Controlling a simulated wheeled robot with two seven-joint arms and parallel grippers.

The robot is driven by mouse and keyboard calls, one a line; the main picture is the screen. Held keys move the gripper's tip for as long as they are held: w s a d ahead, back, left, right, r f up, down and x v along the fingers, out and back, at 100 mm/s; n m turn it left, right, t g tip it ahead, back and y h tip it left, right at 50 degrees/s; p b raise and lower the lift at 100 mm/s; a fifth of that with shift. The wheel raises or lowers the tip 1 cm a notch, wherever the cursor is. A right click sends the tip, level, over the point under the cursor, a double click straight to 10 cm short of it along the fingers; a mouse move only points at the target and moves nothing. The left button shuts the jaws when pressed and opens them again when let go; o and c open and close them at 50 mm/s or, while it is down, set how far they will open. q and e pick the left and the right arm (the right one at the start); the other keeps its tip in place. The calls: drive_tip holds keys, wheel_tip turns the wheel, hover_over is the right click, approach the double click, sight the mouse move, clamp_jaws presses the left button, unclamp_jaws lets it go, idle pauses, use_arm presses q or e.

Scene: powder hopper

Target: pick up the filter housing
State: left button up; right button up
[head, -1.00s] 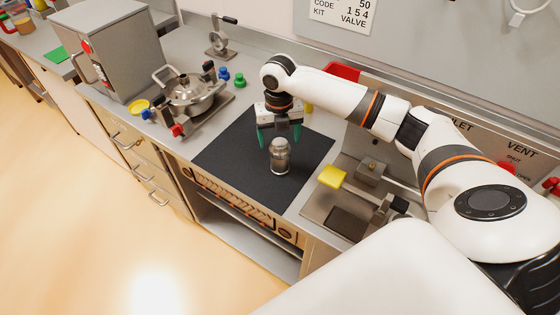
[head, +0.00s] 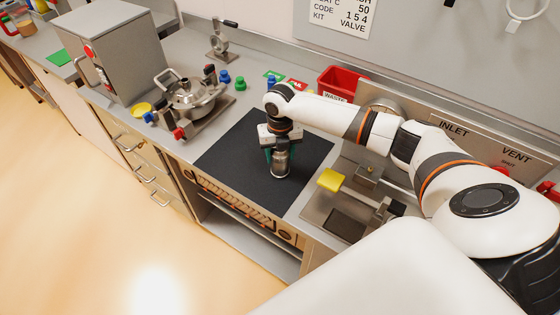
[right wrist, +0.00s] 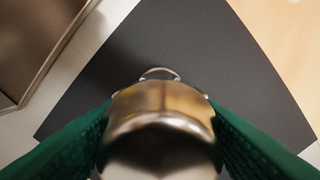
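The filter housing (head: 280,165) is a shiny metal cylinder standing upright on the black mat (head: 238,158) in the head view. My right gripper (head: 280,157) comes down over it from above, its green fingers on either side of the upper part. In the right wrist view the housing (right wrist: 160,125) fills the space between the two green fingers, which lie against its sides. A small wire-like loop shows beyond its far edge. The gripper is shut on it, and its base seems to rest on the mat. My left gripper is not in view.
A metal clamped vessel (head: 190,95) with handles stands left of the mat, near blue and green caps. A fixture with a yellow pad (head: 331,180) stands close on the right. A red waste bin (head: 338,83) is behind. The mat around the housing is clear.

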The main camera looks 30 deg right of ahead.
drive_tip(key=c, duration=0.5)
drive_tip(key=shift+r, duration=0.1)
drive_tip(key=shift+c, duration=0.3)
